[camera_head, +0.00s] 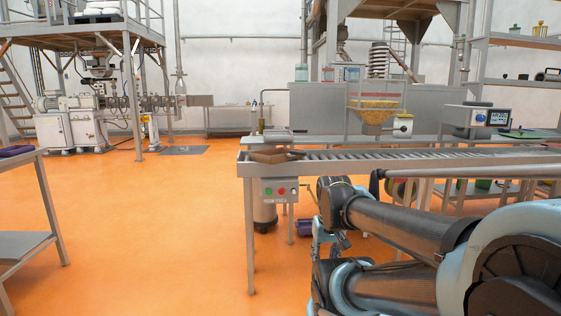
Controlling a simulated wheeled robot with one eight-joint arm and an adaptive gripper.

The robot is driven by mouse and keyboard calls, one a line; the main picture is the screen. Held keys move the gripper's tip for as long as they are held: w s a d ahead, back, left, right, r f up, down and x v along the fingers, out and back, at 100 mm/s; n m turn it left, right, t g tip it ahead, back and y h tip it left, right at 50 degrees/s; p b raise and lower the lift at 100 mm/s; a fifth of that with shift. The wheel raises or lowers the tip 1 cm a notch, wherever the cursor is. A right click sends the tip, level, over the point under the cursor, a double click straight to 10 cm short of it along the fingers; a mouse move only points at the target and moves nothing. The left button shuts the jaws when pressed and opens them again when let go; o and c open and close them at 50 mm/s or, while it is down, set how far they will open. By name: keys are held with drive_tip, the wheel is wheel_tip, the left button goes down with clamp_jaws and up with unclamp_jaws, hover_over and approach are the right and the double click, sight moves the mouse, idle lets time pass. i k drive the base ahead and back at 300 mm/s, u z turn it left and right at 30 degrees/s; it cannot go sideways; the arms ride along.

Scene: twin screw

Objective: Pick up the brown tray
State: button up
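A small brown tray (274,157) sits at the left end of the roller conveyor, above the box with coloured buttons. It is seen nearly edge-on, so its inside is hidden. My arm reaches in from the right, in front of the conveyor. My gripper (325,243) appears as dark and silver linkage hanging below the arm, lower than the tray and to its right, apart from it. Its fingertips are too small and covered to tell whether it is open or shut.
The roller conveyor (400,160) runs right from the tray. A control box (279,190) hangs under its left end. A hopper with yellow grain (375,108) and a display unit (490,117) stand behind. A metal table (22,245) is at left; the orange floor (165,220) between is open.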

sight(284, 155)
drive_tip(key=z, duration=0.05)
drive_tip(key=i, duration=1)
drive_tip(key=u, duration=0.05)
